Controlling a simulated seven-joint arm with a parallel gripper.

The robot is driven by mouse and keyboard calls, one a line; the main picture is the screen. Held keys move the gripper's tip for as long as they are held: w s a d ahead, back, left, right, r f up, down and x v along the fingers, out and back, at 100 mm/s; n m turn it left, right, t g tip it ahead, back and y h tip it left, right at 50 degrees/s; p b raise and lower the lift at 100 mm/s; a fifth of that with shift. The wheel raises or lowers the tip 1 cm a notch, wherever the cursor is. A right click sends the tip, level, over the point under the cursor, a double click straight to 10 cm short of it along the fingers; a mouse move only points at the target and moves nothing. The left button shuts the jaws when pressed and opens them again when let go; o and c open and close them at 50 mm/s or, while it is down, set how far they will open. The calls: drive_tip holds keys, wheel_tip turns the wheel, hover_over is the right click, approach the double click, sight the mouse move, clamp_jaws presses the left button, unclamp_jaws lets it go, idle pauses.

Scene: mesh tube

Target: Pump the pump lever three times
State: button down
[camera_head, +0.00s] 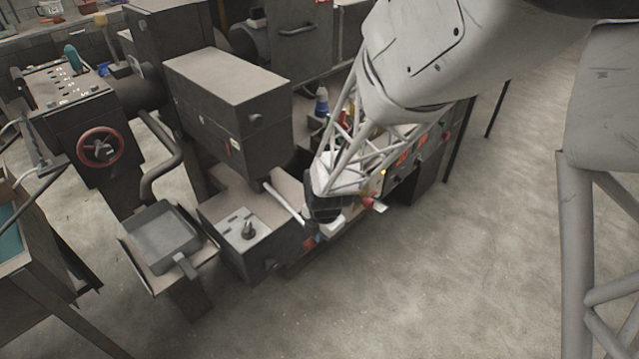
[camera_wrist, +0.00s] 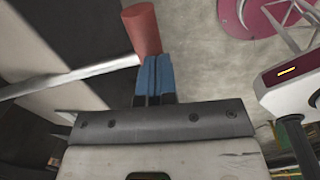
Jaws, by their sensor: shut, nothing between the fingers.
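The pump lever is a pale rod (camera_head: 285,203) that slants down from the dark machine to a red grip near my gripper (camera_head: 316,237). In the wrist view the rod (camera_wrist: 70,75) comes in from the left and ends at the red cylindrical grip (camera_wrist: 142,28). My gripper's blue fingertips (camera_wrist: 152,75) are closed together with nothing between them. They overlap the lower end of the red grip in the wrist view; I cannot tell whether they touch it. In the head view my wrist hides part of the lever's surroundings.
A dark machine housing (camera_head: 228,95) stands behind the lever, with a low box (camera_head: 245,225) carrying a small knob to its left. A metal tray (camera_head: 160,238) and a red handwheel (camera_head: 100,147) are further left. A pale panel (camera_wrist: 285,88) is close on the right. Open floor (camera_head: 430,270) lies in front.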

drive_tip(key=shift+s+f, duration=0.25)
drive_tip(key=shift+f, duration=0.65)
drive_tip(key=shift+d+r, duration=0.1)
drive_tip(key=shift+r, duration=0.05)
drive_tip(key=s+d+r, duration=0.1)
drive_tip(key=d+r, duration=0.1)
drive_tip(key=r, duration=0.5)
drive_tip(key=s+d+r, duration=0.1)
drive_tip(key=s+r, duration=0.1)
drive_tip(key=r, duration=0.5)
drive_tip(key=shift+s+d, duration=0.2)
drive_tip(key=shift+d, duration=0.2)
